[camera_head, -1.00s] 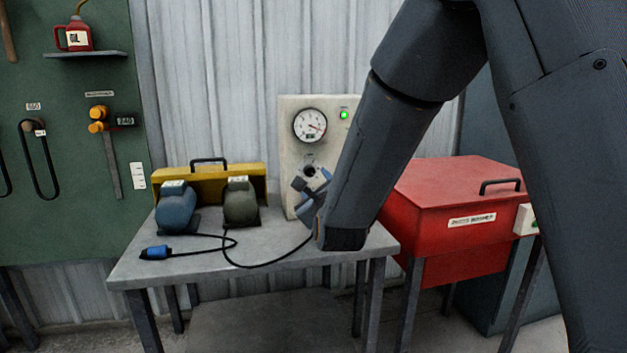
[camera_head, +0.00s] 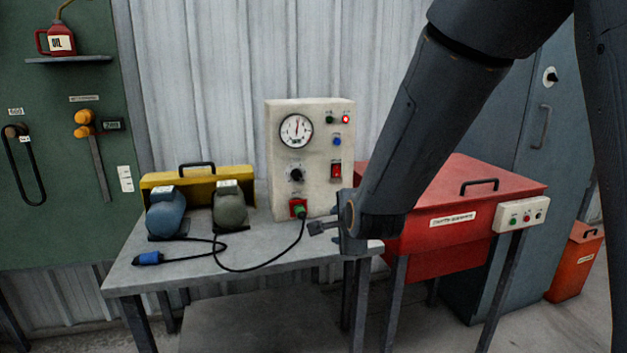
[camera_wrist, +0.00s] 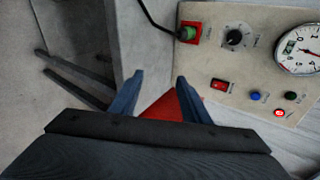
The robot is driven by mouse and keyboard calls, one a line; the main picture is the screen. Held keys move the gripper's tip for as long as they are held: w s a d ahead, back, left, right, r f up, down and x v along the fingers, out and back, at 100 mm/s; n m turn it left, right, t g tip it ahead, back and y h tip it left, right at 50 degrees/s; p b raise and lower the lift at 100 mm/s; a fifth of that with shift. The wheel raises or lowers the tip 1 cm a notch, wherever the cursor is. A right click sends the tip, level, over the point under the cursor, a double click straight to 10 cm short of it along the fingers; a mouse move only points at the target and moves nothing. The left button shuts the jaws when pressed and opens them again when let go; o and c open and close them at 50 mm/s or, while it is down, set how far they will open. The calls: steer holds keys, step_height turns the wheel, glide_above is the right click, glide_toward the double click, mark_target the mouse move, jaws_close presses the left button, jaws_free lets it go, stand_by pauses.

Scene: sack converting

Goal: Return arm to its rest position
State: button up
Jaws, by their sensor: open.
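My gripper (camera_head: 322,227) is in front of the right end of the grey table, beside the lower right of the cream control panel (camera_head: 262,150). In the wrist view my gripper (camera_wrist: 158,82) shows two blue fingers spread apart with nothing between them. A green plug (camera_head: 299,211) sits in the red socket at the panel's lower part, and its black cable runs down to the table. The plug also shows in the wrist view (camera_wrist: 187,34). My forearm crosses in front of the red cabinet and hides part of it.
The grey table (camera_head: 190,268) bears a blue motor (camera_head: 166,215), an olive motor (camera_head: 230,208), a yellow case (camera_head: 150,181) and a loose blue connector (camera_head: 148,258). The red cabinet (camera_head: 440,240) stands right of the table. An orange bin (camera_head: 575,265) stands at far right.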

steer(key=s+d+n+g+h+p, duration=0.1)
steer(key=s+d+n+g+p, duration=0.2)
steer(key=s, duration=1.2)
steer(key=s+d+f+n+g+h+p, duration=0.1)
steer(key=s+d+n+g+p, duration=0.2)
steer(key=s+d+n+g, duration=0.5)
steer(key=s+d+n, duration=0.2)
steer(key=s+n, duration=0.3)
steer(key=s, duration=0.2)
steer(key=shift+s+d+n+p, duration=0.15)
steer(key=shift+d+n+p, duration=0.15)
steer(key=shift+p, duration=0.1)
